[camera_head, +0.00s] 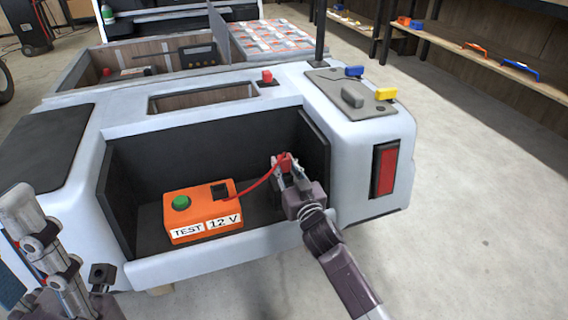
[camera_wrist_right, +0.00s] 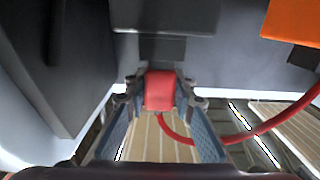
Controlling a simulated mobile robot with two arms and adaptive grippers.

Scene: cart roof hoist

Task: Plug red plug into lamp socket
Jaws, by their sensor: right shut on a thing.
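The red plug (camera_head: 285,163) is held between the fingers of my right gripper (camera_head: 286,172), inside the dark recess of the cart. Its red cable runs left to the orange test box (camera_head: 203,222), marked 12 V. In the right wrist view, the plug (camera_wrist_right: 160,92) sits between both fingertips, in line with a dark grey block (camera_wrist_right: 164,16) on the wall that may be the lamp socket. I cannot tell whether plug and block touch. My left arm (camera_head: 60,275) shows at the lower left; its gripper's opening is unclear.
The recess's right side wall (camera_head: 315,150) stands close to my right gripper. A red tail light (camera_head: 384,169) is on the cart's right corner. The floor to the right is clear.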

